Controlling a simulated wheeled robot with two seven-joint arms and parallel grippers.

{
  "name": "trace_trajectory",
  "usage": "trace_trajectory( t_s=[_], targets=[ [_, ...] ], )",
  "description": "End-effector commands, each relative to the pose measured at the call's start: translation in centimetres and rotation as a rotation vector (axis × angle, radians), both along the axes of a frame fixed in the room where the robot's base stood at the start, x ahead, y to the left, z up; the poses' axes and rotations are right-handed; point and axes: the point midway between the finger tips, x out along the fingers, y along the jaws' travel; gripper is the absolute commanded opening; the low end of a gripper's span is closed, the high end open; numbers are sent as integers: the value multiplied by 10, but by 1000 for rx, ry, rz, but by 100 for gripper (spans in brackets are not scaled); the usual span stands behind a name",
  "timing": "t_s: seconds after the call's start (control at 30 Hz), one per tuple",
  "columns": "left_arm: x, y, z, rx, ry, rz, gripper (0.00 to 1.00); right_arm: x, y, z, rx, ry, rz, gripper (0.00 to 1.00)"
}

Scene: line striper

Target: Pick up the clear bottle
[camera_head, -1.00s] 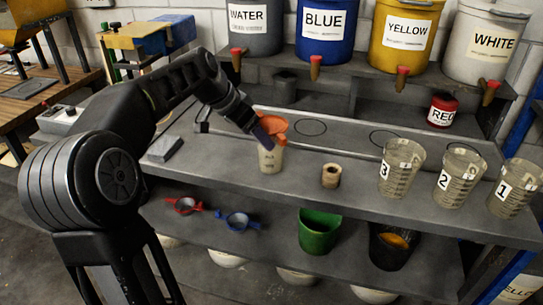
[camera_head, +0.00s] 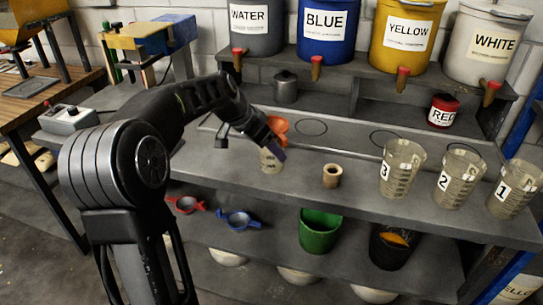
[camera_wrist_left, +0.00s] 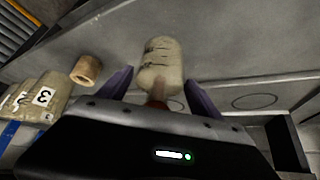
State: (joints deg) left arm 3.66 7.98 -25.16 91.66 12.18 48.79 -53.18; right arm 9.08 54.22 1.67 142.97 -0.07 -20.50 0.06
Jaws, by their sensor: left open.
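The clear bottle (camera_head: 268,160) stands upright on the grey shelf in the head view, pale and translucent with dark marks. An orange funnel-like piece (camera_head: 278,124) shows at its top. My left gripper (camera_head: 276,150) is at the bottle and partly covers it. In the left wrist view the bottle (camera_wrist_left: 160,65) appears just beyond and between the spread purple fingers of my left gripper (camera_wrist_left: 160,86). The fingers look apart from it, and a reddish part shows at its near end. My right gripper is in neither view.
A tan ring-shaped roll (camera_head: 332,175) stands right of the bottle. Numbered cups (camera_head: 401,168) stand farther right. Labelled buckets (camera_head: 325,32) with red-topped taps line the back. A green bucket (camera_head: 319,232) and a blue funnel (camera_head: 238,220) are on the lower shelf.

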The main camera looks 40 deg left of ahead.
Motion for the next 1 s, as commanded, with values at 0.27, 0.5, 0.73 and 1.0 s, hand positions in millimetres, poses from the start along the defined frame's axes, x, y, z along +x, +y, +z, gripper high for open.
trace_trajectory(
  t_s=[0.27,0.5,0.73,1.0],
  targets=[
    [0,0,0,0,0,0,74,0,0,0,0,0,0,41],
    [0,0,0,0,0,0,72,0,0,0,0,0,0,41],
    [0,0,0,0,0,0,53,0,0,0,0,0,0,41],
    [0,0,0,0,0,0,31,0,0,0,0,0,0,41]
  ],
)
